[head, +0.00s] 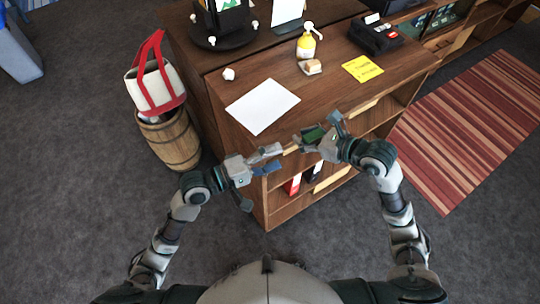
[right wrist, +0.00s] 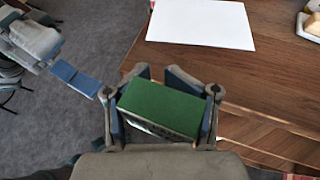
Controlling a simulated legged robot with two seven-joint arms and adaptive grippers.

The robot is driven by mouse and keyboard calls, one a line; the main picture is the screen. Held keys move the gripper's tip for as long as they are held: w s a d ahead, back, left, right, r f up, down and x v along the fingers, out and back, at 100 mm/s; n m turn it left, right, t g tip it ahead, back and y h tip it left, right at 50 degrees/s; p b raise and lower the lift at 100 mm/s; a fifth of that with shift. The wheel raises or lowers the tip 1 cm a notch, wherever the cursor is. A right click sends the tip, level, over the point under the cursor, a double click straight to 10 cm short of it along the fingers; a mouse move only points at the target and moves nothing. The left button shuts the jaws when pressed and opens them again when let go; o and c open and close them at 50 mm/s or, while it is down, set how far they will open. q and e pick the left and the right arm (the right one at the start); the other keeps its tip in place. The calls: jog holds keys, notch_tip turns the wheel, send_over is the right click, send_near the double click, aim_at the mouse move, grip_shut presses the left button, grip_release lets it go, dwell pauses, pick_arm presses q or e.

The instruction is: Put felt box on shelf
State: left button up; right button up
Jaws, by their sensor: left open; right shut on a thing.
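A green box (head: 313,133), which looks like the felt box, is held between the fingers of my right gripper (head: 311,140), over the counter's near edge. In the right wrist view the green box (right wrist: 163,106) fills the space between both fingers, its flat green top facing the camera. My left gripper (head: 275,159) is open and empty, just left of and lower than the right one; it also shows in the right wrist view (right wrist: 72,62). The wooden shelf unit (head: 283,213) under the counter has open compartments facing the near right, partly hidden by my arms.
On the counter top (head: 215,88) lie a white sheet (head: 262,106), a yellow note (head: 362,68), a yellow pump bottle (head: 306,44) and a black card terminal (head: 377,36). Red-and-white items (head: 292,185) stand in a lower compartment. A barrel (head: 170,142) with a bag stands left.

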aim_at(313, 140)
pick_arm(q)
jog(key=x, duration=1.1)
jog(key=shift+d, duration=0.15)
jog(key=c, duration=1.2)
jog(key=shift+f, duration=0.15)
pick_arm(e)
jog(key=shift+r, duration=0.1)
pick_arm(q)
jog(key=shift+f, duration=0.1)
jog(key=shift+c, duration=1.3)
pick_arm(e)
jog(key=o, duration=1.1)
jog(key=shift+o, duration=0.9)
pick_arm(q)
jog(key=shift+w, duration=0.1)
pick_arm(e)
jog(key=shift+s+a, duration=0.1)
